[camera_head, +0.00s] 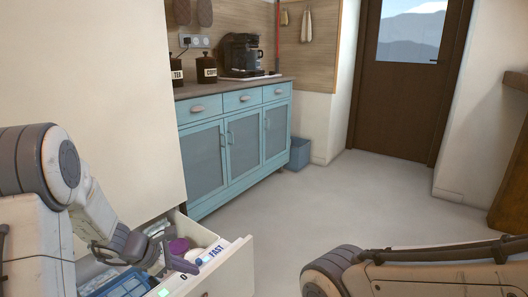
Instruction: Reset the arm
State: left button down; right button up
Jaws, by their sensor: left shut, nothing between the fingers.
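My left arm comes in from the left and bends down to an open white drawer. My left gripper (182,262) is shut and empty, low over the drawer (238,262) in the camera_head view. Its wrist hides part of the drawer's inside. My right arm (420,277) lies across the bottom right corner; its gripper is out of the picture.
The drawer holds a blue basket (122,284), a purple item (179,246) and a white item marked FAST (213,253). A blue cabinet (235,140) carries a coffee machine (242,56) and dark canisters. A blue bin (299,153) stands beside it. The middle floor is clear.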

pick_arm(q)
jog(key=s+d+r+m+g+p, duration=0.1)
jog(key=s+d+r+m+g, duration=0.1)
jog(key=s+d+r+m, duration=0.3)
jog(key=s+d+m+g, duration=0.1)
jog(key=s+d+m, duration=0.1)
jog(key=d+m, duration=0.35)
jog(key=s+d+r+m+g+y+p, duration=0.1)
jog(key=s+d+r+m+y, duration=0.2)
jog(key=s+m, duration=0.7)
jog(key=s+d+r+m+g+y+p, duration=0.1)
jog(key=s+d+r+m+y+p, duration=0.2)
jog(key=s+m, duration=0.75)
notch_tip(320, 180, up, 39)
jog(key=n+p, duration=0.1)
jog(key=p, duration=3.5)
jog(key=shift+f+p, duration=0.2)
jog(key=shift+p, duration=0.15)
